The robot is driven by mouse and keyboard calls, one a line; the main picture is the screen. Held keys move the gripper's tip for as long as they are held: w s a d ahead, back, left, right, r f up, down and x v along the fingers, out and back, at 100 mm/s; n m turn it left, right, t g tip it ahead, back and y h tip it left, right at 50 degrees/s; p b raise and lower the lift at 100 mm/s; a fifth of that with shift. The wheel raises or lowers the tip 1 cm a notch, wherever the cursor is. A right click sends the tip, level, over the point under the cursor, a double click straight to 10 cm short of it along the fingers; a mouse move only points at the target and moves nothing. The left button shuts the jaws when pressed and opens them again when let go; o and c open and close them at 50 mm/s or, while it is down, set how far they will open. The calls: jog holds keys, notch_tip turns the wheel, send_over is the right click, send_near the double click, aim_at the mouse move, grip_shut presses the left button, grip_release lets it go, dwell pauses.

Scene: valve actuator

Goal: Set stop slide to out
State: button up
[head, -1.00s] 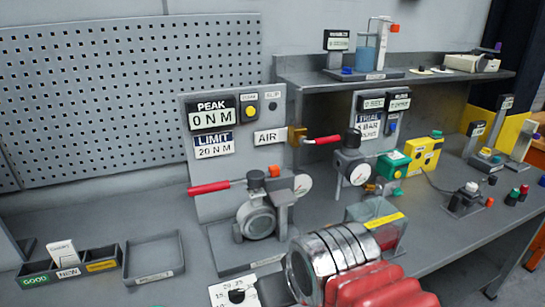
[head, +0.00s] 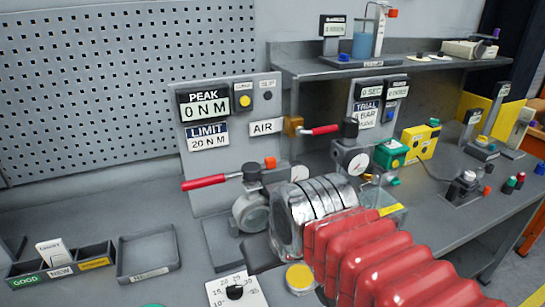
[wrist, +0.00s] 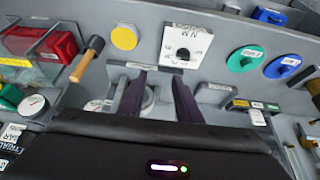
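I cannot make out for sure which part is the stop slide. The valve rig stands in the middle of the head view, with a round grey body (head: 247,212), a red-handled lever (head: 205,182) pointing left and a small orange block (head: 270,162) above. My wrist covers the rig's right and lower parts in the head view. In the wrist view, my gripper (wrist: 164,80) shows two dark purple fingers standing apart. A pale round part (wrist: 148,103) shows behind and between them, partly hidden; I see nothing clamped.
A dial card (head: 237,290) and a yellow disc (head: 300,278) lie in front of the rig. An empty tray (head: 148,272) and labelled bins (head: 62,272) are at left.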

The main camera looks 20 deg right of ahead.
jog(key=w+d+r, duration=0.4)
jog(key=w+r, duration=0.6)
jog(key=w, duration=0.2)
jog(key=g, duration=0.1)
send_near(271, 159)
jog(key=v, duration=0.5)
jog(key=shift+w, duration=0.2)
jog(key=shift+f, duration=0.1)
jog(key=x, duration=1.3)
jog(key=shift+w+f, duration=0.1)
jog(key=shift+f, duration=0.25)
jog(key=shift+c, duration=0.5)
grip_shut()
